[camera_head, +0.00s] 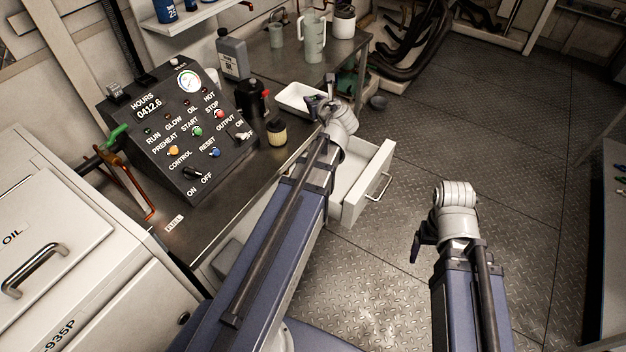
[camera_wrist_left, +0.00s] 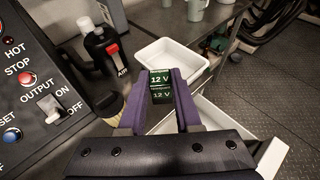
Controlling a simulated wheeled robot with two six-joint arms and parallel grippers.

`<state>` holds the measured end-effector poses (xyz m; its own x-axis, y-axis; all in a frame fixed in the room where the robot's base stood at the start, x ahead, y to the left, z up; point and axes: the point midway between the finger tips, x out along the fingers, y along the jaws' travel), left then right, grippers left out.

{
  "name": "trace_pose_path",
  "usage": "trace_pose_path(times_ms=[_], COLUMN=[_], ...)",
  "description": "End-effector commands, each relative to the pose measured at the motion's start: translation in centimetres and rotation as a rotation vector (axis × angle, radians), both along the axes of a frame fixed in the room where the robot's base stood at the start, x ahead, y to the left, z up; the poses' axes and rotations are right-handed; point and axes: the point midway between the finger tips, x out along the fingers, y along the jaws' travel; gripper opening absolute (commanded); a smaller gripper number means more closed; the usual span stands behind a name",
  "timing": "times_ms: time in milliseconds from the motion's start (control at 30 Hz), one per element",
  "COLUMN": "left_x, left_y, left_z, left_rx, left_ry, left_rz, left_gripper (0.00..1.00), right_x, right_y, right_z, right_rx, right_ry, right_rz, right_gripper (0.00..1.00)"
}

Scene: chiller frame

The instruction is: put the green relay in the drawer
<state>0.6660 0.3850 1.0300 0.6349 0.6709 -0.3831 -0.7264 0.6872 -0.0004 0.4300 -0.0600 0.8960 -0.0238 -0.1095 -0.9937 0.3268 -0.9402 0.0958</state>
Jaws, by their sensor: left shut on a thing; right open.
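The green relay (camera_wrist_left: 162,88), marked 12 V, is between the purple fingers of my left gripper (camera_wrist_left: 161,95) in the left wrist view. My left gripper is shut on it. In the head view my left gripper (camera_head: 324,106) is by the bench's front edge, near the white tray; the relay cannot be made out there. The white drawer (camera_head: 352,203) stands pulled out under the bench, below and to the right of that gripper. It also shows in the left wrist view (camera_wrist_left: 215,122). My right gripper (camera_head: 415,246) is open, over the floor.
A white tray (camera_head: 284,96) sits on the bench (camera_head: 215,191). A yellowish filter (camera_head: 277,134), a dark bottle with red (camera_head: 252,97) and a grey bottle (camera_head: 232,56) stand near it. The control panel (camera_head: 182,130) is to the left. The floor right of the drawer is clear.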

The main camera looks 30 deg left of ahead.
Motion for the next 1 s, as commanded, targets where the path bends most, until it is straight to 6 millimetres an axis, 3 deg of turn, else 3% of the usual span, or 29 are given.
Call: trace_pose_path(times_ms=[33,500,700,1000], left_x=[-0.7,-4.3,-5.2,-5.5], left_y=[-0.6,-4.4,-5.3,-5.7], left_z=[-3.2,-16.5,-19.5,-20.5], left_rx=[0.000,0.001,0.001,0.001], left_ry=[0.000,-0.001,0.000,-0.001], left_rz=[-0.009,-0.076,-0.093,-0.102], left_gripper=[0.00,0.00,0.00,0.00], right_x=[0.0,0.0,0.0,0.0], right_y=[0.0,0.0,0.0,0.0], right_z=[-3.3,-16.5,-19.6,-20.5], right_rx=[0.000,0.000,0.000,0.000], right_ry=[0.000,0.000,0.000,0.000], right_rz=[0.000,0.000,0.000,0.000], right_gripper=[0.82,0.82,0.82,0.82])
